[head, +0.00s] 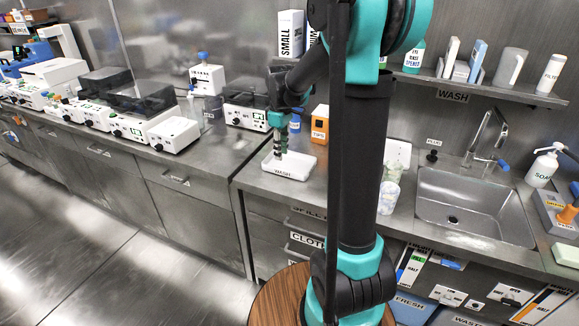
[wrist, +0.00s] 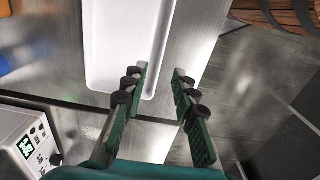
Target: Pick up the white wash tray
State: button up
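The white wash tray (head: 289,172), marked WASH on its front, sits on the steel counter left of my arm's dark column. My gripper (head: 280,152) points down at the tray's left part in the head view. In the wrist view the white tray (wrist: 112,50) fills the upper left to middle. My gripper (wrist: 160,72) is open there, with its green, black-padded fingers apart. The tray's rim and corner lie in line with the gap between the fingertips. No finger visibly presses on the rim, and the height between them is hard to tell.
An orange box (head: 320,124) and a blue bottle (head: 296,121) stand behind the tray. White instruments (head: 174,134) line the counter to the left. A round wooden top (head: 274,303) is below.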

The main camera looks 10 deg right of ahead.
aim_at(281, 167)
jog(key=shift+a+f, duration=0.15)
jog(key=shift+f, duration=3.6)
jog(key=shift+c, duration=0.5)
grip_shut()
